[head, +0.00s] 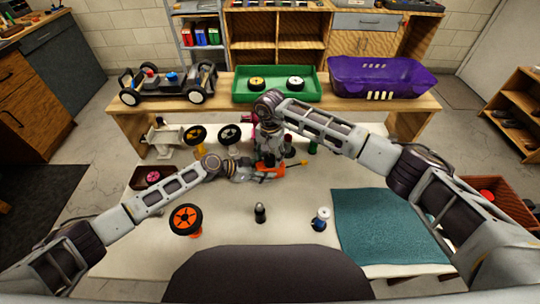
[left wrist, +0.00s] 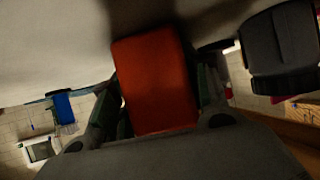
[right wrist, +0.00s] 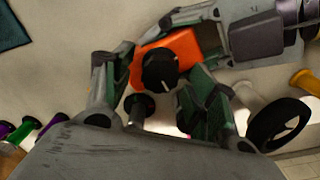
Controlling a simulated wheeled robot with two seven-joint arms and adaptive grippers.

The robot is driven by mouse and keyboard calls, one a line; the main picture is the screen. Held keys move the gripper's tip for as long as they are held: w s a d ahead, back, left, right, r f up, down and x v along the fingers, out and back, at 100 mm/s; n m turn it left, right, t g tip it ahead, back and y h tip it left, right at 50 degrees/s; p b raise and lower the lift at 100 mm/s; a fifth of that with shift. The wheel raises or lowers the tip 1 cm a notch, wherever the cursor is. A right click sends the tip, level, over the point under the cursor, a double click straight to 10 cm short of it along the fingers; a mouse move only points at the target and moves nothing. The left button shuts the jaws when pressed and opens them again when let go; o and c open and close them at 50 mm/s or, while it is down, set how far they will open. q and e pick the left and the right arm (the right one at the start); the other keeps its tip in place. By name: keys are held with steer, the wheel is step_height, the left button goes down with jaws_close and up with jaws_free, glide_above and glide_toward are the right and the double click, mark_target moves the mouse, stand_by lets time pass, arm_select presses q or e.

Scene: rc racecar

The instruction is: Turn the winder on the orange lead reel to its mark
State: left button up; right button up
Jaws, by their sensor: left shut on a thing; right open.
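The orange lead reel (head: 270,173) is held above the table by my left gripper (head: 247,174). It fills the middle of the left wrist view (left wrist: 155,85) as a red-orange block between the fingers. In the right wrist view, the reel's orange body (right wrist: 195,46) carries a round black winder (right wrist: 158,68) with a short white line on its face. My right gripper (right wrist: 163,74) is open, with one finger on each side of the winder. I cannot tell whether the fingers touch it. No separate mark on the reel body can be made out.
A dark small part (head: 260,212) and a blue-white one (head: 320,218) stand at the front. A teal mat (head: 390,228) lies right. Behind are a car chassis (head: 167,84), green tray (head: 272,97) and purple basket (head: 375,77).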

steer(key=c, duration=1)
steer(key=shift+c, duration=0.2)
